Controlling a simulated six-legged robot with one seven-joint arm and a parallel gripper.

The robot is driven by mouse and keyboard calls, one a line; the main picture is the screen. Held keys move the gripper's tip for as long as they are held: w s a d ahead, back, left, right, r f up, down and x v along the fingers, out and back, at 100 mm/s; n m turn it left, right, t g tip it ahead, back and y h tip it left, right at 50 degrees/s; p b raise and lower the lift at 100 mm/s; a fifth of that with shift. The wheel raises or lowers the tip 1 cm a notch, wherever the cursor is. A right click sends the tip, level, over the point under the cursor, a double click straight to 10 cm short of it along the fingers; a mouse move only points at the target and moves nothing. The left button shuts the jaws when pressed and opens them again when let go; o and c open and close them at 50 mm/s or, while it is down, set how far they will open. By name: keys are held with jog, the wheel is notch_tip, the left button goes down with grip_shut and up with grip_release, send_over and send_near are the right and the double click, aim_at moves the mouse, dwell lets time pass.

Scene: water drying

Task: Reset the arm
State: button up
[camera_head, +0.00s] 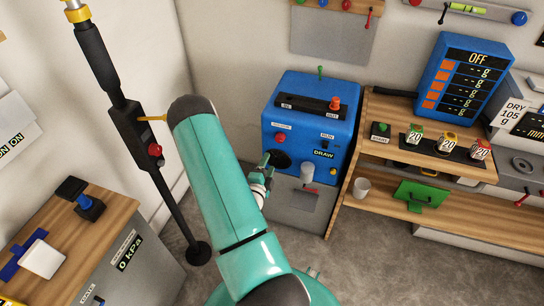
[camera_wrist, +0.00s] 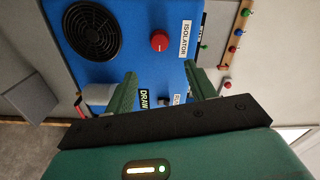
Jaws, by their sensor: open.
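My teal arm reaches down the middle of the head view. My gripper (camera_head: 264,174) is partly hidden by the arm, in front of the lower left of the blue machine (camera_head: 340,108). In the wrist view my gripper (camera_wrist: 163,80) has its two green fingers spread wide apart, with nothing held between them. Behind the fingers are the blue front panel (camera_wrist: 130,18), a red knob (camera_wrist: 159,41) beside an ISOLATOR label, a round black grille (camera_wrist: 91,31) and a DRAW label (camera_wrist: 147,98), partly covered. I cannot tell whether the fingertips touch the panel.
A black pole (camera_head: 178,215) and a wooden-topped cabinet (camera_head: 100,222) are on the left. Grey floor (camera_head: 400,260) is clear lower right.

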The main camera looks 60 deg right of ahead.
jog(key=shift+a, duration=0.55)
